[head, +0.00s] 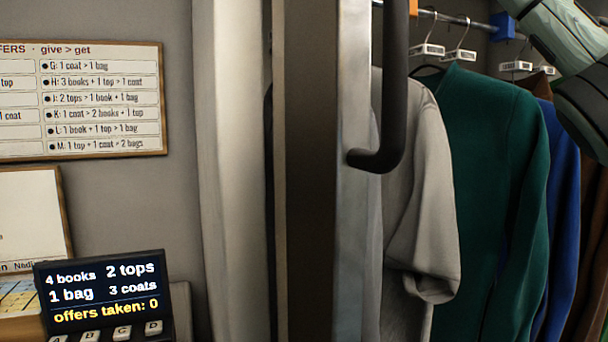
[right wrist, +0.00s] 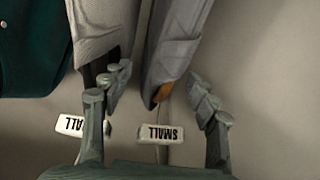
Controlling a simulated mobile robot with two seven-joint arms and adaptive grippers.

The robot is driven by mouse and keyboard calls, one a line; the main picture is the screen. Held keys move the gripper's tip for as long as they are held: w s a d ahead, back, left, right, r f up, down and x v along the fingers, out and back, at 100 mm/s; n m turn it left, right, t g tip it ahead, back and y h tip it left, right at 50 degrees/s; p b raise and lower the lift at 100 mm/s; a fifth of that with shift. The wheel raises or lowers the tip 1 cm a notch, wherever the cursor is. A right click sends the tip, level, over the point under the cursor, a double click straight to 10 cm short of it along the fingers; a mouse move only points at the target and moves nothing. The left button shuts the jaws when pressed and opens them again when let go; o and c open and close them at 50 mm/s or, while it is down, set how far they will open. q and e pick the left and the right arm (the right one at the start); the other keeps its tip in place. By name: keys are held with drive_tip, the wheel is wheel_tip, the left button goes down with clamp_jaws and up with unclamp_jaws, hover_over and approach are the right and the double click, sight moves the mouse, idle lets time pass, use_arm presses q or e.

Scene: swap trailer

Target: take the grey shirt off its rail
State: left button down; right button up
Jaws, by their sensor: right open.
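A grey shirt (head: 428,190) with short sleeves hangs at the left of the row of clothes in the head view. A door panel hides its left part. In the right wrist view a light grey garment (right wrist: 95,28) hangs on a dark hanger. A second grey garment (right wrist: 175,50) on an orange-brown hanger hangs beside it; which is the task's shirt I cannot tell there. My right gripper (right wrist: 158,95) is open, its fingers on either side of the second garment's hanger and its SMALL tag (right wrist: 160,133). My left gripper is out of view.
An upright door panel (head: 310,180) with a black handle (head: 393,100) stands in front of the clothes. A green coat (head: 490,190) and a blue garment (head: 562,210) hang to the right from the rail (head: 455,17). A display (head: 105,295) stands at lower left.

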sight(294, 112)
drive_tip(key=shift+m+h, duration=0.3)
drive_tip(key=shift+h, duration=0.2)
drive_tip(key=shift+s+a+x, duration=0.15)
drive_tip(key=shift+s+x, duration=0.05)
drive_tip(key=shift+x, duration=1.1)
drive_tip(key=shift+s+a+x, duration=0.1)
drive_tip(key=shift+s+x, duration=0.05)
drive_tip(key=shift+x, duration=1.1)
drive_tip(key=shift+s+a+x, duration=0.15)
drive_tip(key=shift+s+x, duration=0.05)
drive_tip(key=shift+x, duration=1.1)
drive_tip(key=shift+f, duration=0.2)
clamp_jaws()
